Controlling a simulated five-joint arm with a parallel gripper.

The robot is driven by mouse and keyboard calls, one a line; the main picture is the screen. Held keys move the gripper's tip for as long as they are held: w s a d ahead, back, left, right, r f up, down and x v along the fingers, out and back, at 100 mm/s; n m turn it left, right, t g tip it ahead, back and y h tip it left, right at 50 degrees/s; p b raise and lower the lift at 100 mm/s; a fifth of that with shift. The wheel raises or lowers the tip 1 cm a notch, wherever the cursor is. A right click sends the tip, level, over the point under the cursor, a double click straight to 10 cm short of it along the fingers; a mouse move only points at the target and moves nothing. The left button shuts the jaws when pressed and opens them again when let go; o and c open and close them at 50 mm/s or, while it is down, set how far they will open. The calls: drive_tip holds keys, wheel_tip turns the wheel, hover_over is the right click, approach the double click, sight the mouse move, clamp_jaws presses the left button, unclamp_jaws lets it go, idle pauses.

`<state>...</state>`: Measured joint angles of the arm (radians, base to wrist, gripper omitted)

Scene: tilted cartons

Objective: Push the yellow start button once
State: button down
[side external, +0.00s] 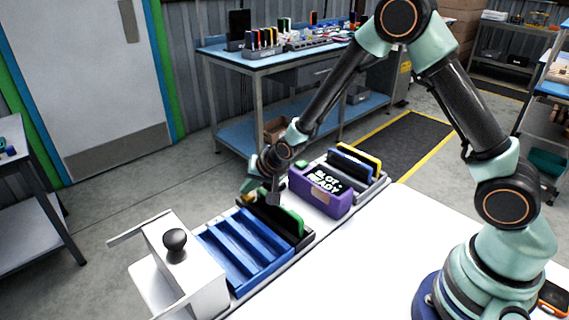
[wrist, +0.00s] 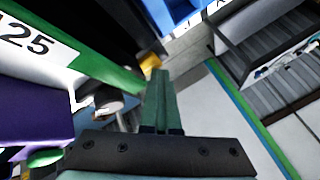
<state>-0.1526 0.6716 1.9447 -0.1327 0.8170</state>
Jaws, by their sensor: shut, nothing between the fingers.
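In the wrist view the yellow piece (wrist: 150,59) lies just past my fingertips, partly hidden by dark shapes. My gripper (side external: 247,188) is shut and empty, pointing down close to the yellow piece. In the wrist view my gripper's fingers (wrist: 160,78) are pressed together. I cannot tell whether they touch the yellow piece.
A grey rack (side external: 372,190) with upright panels is behind. A white block (side external: 185,255) with a black knob stands left.

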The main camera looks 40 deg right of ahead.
sight(250, 197)
drive_tip(key=shift+s+f, duration=0.4)
drive_tip(key=shift+f, duration=0.15)
drive_tip(key=shift+r, duration=0.1)
drive_tip(key=shift+w+r, duration=0.15)
drive_tip(key=shift+r, duration=1)
drive_tip(key=shift+r, duration=0.1)
drive_tip(key=shift+r, duration=2.45)
